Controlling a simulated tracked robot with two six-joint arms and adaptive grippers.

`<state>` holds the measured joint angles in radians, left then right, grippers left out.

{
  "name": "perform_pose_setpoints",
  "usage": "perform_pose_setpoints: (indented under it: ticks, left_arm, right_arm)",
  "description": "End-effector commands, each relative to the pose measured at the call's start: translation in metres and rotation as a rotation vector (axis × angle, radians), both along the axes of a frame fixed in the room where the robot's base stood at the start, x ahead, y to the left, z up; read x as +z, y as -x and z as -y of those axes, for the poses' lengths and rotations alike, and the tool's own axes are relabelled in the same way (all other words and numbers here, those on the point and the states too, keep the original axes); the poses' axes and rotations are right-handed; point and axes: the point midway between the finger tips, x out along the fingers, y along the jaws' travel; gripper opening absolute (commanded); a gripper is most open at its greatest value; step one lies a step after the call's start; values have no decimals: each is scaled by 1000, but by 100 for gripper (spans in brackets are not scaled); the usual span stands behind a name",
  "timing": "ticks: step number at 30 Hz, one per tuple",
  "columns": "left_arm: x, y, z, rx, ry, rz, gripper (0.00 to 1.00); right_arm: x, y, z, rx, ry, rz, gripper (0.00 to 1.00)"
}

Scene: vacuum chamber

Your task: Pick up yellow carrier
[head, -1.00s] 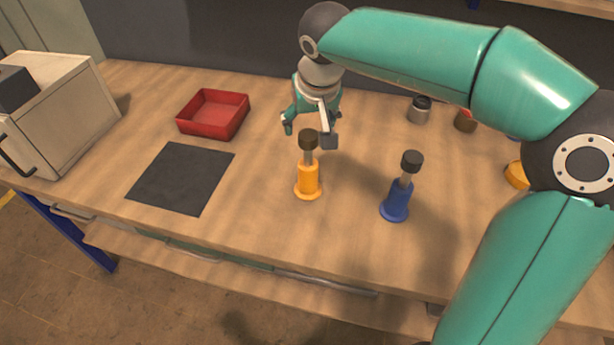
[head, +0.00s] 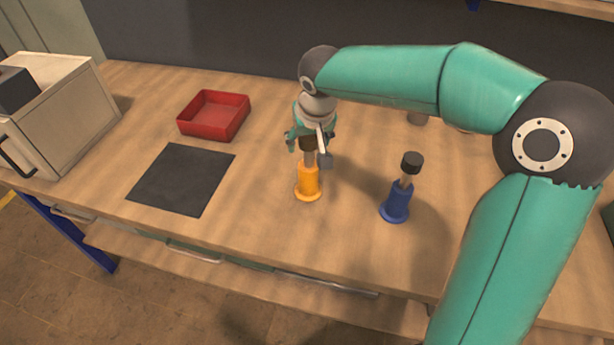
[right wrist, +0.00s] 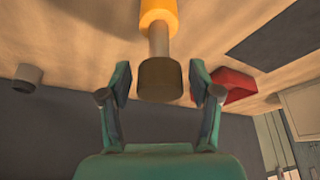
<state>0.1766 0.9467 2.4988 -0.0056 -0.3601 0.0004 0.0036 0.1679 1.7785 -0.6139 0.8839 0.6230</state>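The yellow carrier (head: 308,181) stands upright on the wooden workbench, with a grey stem and a dark cap. In the right wrist view the carrier (right wrist: 159,14) is at the top, with its cap (right wrist: 160,79) between my fingers. My right gripper (head: 309,147) is at the cap in the head view. In the right wrist view my right gripper (right wrist: 160,84) is open, with a gap on each side of the cap. My left gripper is not in view.
A blue carrier (head: 397,202) stands to the right of the yellow one. A red tray (head: 214,133), a dark mat (head: 181,179) and a pale box-shaped machine (head: 72,118) are to the left. Grey canisters are partly hidden behind my right arm. The bench front is clear.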

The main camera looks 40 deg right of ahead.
Motion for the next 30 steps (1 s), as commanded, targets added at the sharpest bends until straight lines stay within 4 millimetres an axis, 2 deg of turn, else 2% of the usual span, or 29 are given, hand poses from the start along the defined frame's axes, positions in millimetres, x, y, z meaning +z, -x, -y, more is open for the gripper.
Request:
perform_pose_setpoints:
  ticks: [1, 10, 23, 30]
  left_arm:
    - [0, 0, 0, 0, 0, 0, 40]
    - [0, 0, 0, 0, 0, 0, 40]
    - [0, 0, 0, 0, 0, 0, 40]
    - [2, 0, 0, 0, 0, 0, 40]
  right_arm:
    - [0, 0, 0, 0, 0, 0, 49]
    - [0, 0, 0, 0, 0, 0, 0]
    - [2, -1, 0, 0, 1, 4, 0]
    - [14, -1, 0, 0, 2, 7, 0]
